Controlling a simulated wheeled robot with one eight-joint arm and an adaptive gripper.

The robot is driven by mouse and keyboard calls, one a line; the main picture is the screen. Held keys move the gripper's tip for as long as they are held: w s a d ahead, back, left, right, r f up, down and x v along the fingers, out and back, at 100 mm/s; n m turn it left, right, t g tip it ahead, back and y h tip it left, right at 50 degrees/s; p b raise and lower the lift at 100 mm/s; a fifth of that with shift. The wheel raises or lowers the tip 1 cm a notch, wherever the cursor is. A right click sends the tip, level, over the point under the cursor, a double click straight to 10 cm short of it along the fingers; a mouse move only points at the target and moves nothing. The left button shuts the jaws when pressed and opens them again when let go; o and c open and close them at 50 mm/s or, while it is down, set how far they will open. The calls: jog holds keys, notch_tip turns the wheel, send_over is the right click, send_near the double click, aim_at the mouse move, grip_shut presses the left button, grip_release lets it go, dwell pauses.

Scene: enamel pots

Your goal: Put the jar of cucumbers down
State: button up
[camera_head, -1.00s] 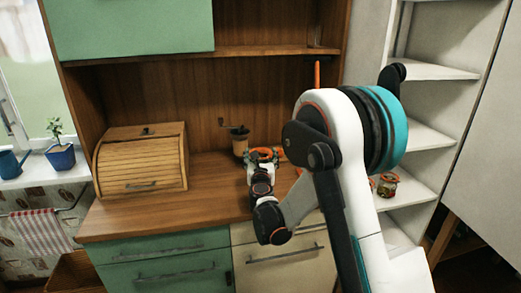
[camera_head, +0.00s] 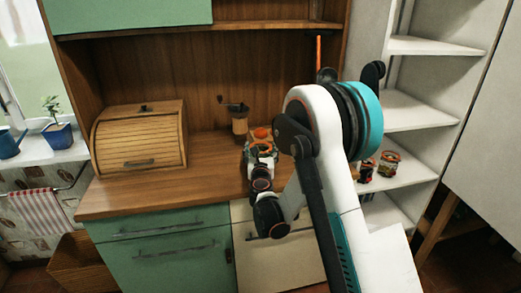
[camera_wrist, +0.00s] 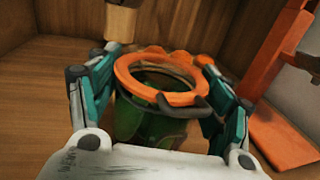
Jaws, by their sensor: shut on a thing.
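The jar of cucumbers (camera_wrist: 150,120) has green contents and an orange ring-shaped top, seen large in the wrist view. My gripper (camera_wrist: 160,112) has its teal and black fingers on both sides of the jar and is shut on it. In the head view the jar's orange top (camera_head: 262,133) shows over the right part of the wooden counter (camera_head: 160,190), with my gripper (camera_head: 261,150) around it. The jar's base is hidden, so I cannot tell whether it touches the counter.
A coffee grinder (camera_head: 239,122) stands just behind and left of the jar. A wooden bread box (camera_head: 140,145) fills the counter's left. An orange upright object (camera_wrist: 275,85) stands to the right. Other jars (camera_head: 388,163) sit on the white shelves. Counter between bread box and jar is clear.

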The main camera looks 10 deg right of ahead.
jog(key=o, duration=2)
